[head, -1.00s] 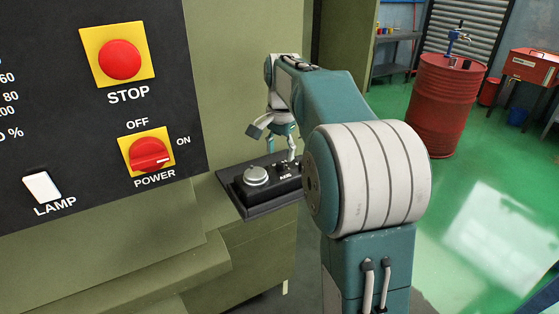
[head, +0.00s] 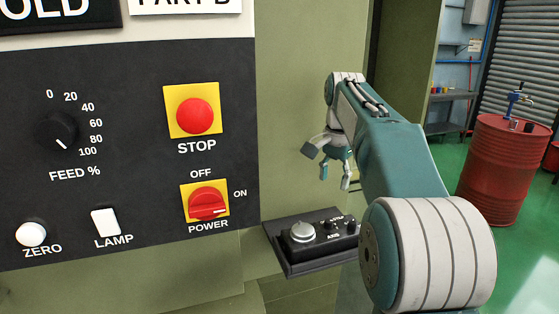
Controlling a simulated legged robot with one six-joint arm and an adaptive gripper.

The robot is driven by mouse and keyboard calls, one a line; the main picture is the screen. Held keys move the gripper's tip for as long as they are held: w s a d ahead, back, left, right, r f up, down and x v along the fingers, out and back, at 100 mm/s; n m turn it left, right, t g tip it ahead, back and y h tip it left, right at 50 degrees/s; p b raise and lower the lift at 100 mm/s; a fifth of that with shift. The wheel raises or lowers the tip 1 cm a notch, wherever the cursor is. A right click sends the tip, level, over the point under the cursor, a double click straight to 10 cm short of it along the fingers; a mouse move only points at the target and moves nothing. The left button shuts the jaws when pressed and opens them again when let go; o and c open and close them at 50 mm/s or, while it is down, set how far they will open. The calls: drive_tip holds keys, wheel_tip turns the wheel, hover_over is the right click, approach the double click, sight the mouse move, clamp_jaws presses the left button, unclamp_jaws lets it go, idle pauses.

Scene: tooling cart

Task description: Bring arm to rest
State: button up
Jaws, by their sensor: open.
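My gripper (head: 335,182) hangs at the end of my teal and white arm, right of the black control panel. Its fingers point down and stand apart, with nothing between them. It is above the small black control box (head: 322,236), apart from it as far as I can tell. The box has a silver knob and smaller black knobs marked AXIS. It sits on a dark tray (head: 297,267) fixed to the green machine.
The black panel (head: 120,140) carries a red STOP button (head: 194,115), a red POWER switch (head: 208,205), a LAMP switch (head: 105,222) and a FEED dial (head: 58,131). A red barrel (head: 500,172) stands behind on the right, with green floor around it.

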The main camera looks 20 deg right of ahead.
drive_tip(key=s+a+f+n+t, duration=0.1)
drive_tip(key=s+a+n+t, duration=0.2)
drive_tip(key=s+a+n, duration=0.65)
drive_tip(key=s+a+f+n+t, duration=0.1)
drive_tip(key=s+a+f, duration=0.1)
drive_tip(key=s+f, duration=0.3)
drive_tip(key=s+a+f+n+t, duration=0.1)
drive_tip(key=s+f, duration=0.4)
drive_tip(key=s, duration=0.6)
drive_tip(key=shift+a+f+n, duration=0.4)
drive_tip(key=shift+a+n, duration=0.15)
drive_tip(key=shift+a, duration=0.4)
